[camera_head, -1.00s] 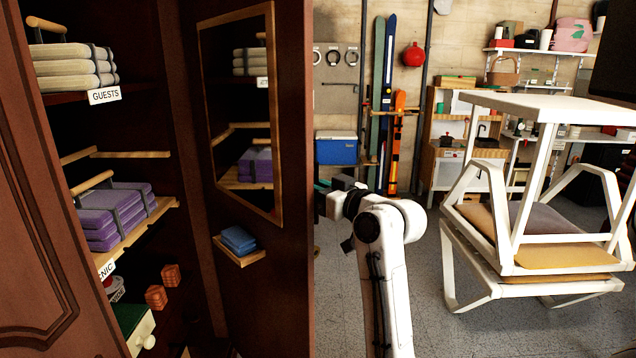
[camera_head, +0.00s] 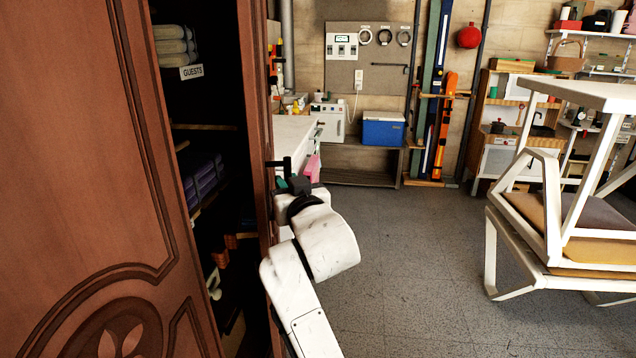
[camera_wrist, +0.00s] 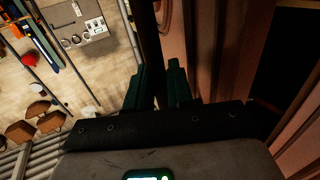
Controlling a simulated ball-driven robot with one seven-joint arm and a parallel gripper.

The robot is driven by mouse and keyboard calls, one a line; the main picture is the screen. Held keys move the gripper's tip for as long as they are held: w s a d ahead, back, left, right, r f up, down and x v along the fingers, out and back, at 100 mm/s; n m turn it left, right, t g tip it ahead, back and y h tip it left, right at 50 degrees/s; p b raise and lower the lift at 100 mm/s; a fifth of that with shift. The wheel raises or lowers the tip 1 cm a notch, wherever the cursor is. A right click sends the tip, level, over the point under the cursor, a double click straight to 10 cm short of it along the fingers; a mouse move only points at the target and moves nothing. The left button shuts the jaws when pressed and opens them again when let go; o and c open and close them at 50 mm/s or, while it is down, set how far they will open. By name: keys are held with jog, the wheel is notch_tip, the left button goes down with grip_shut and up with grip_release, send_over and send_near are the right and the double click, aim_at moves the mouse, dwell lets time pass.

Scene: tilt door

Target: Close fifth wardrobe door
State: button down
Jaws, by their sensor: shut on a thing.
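The wardrobe shows two reddish-brown doors. A carved door (camera_head: 110,150) fills the left foreground. A second door (camera_head: 258,120) stands on the right of the opening, seen nearly edge-on and ajar. I cannot tell from any number which is the fifth. My gripper (camera_head: 283,178) is at the outer side of the second door, shut on its dark handle (camera_head: 286,162). In the wrist view the green fingers (camera_wrist: 157,82) stand either side of a dark upright bar (camera_wrist: 150,45), beside the brown door surface (camera_wrist: 190,40). The finger contact is partly in shadow.
Inside the wardrobe are folded towels (camera_head: 172,42) and purple folded cloths (camera_head: 203,182) on shelves. White stacked furniture (camera_head: 555,215) stands at the right. A blue cooler (camera_head: 383,129) and a white counter (camera_head: 292,130) are behind. The grey floor (camera_head: 410,260) between is clear.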

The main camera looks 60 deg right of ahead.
jog(key=w+a+b, duration=0.3)
jog(key=w+a, duration=0.5)
jog(key=w, duration=0.2)
jog(key=shift+w, duration=0.35)
jog(key=c, duration=1.2)
grip_release()
jog(key=shift+d, duration=0.1)
jog(key=shift+o, duration=0.2)
jog(key=shift+s, duration=0.15)
jog(key=v, duration=1)
jog(key=shift+s+a, duration=0.2)
jog(key=shift+a, duration=0.1)
